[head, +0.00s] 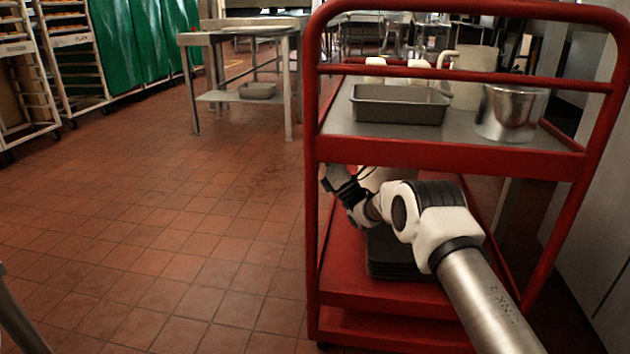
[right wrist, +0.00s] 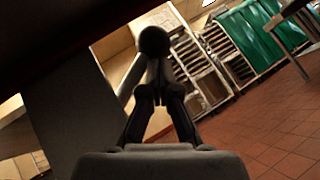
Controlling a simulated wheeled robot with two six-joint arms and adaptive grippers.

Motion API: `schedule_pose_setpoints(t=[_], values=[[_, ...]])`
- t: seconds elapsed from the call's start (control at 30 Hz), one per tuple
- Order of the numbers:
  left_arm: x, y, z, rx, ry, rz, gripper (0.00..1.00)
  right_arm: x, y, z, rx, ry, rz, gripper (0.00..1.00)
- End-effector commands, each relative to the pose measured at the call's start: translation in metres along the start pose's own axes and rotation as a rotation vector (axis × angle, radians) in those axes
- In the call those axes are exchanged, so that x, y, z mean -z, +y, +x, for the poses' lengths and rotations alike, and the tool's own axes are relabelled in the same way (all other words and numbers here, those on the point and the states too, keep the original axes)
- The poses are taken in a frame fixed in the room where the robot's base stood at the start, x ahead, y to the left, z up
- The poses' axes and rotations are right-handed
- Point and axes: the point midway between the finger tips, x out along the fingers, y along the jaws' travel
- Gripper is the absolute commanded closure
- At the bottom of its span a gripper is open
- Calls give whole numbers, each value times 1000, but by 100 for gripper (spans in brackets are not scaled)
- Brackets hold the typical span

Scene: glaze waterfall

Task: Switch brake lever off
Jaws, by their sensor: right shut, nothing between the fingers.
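A dark round knob (right wrist: 155,41) on a short stem shows in the right wrist view, just beyond my fingertips; it may be the brake lever, but I cannot tell for sure. My right gripper (right wrist: 158,92) is shut and empty, below the knob in that view. I cannot tell whether it touches the knob or stem. In the head view my right gripper (head: 333,180) reaches under the top shelf of the red cart (head: 440,154), near its left side. No lever can be made out in the head view. My left gripper is not in view.
The cart's top shelf holds a grey pan (head: 398,106), a metal pot (head: 510,112) and a pale pitcher (head: 474,78). Dark stacked trays (head: 390,258) lie on the lower shelf. Red posts and shelf edges surround my right arm. The tiled floor (head: 190,230) at left is clear.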

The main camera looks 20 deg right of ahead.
Motion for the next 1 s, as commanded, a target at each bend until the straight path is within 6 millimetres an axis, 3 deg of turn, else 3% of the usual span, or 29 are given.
schedule_pose_setpoints(t=[0.27, 0.7, 1.0], values=[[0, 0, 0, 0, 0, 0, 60, 0, 0, -2, 0, 0, 0, 100], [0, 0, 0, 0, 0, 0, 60, 0, -1, -69, 2, 0, 1, 100], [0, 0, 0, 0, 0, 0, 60, 0, 0, -75, 0, 0, 1, 100]])
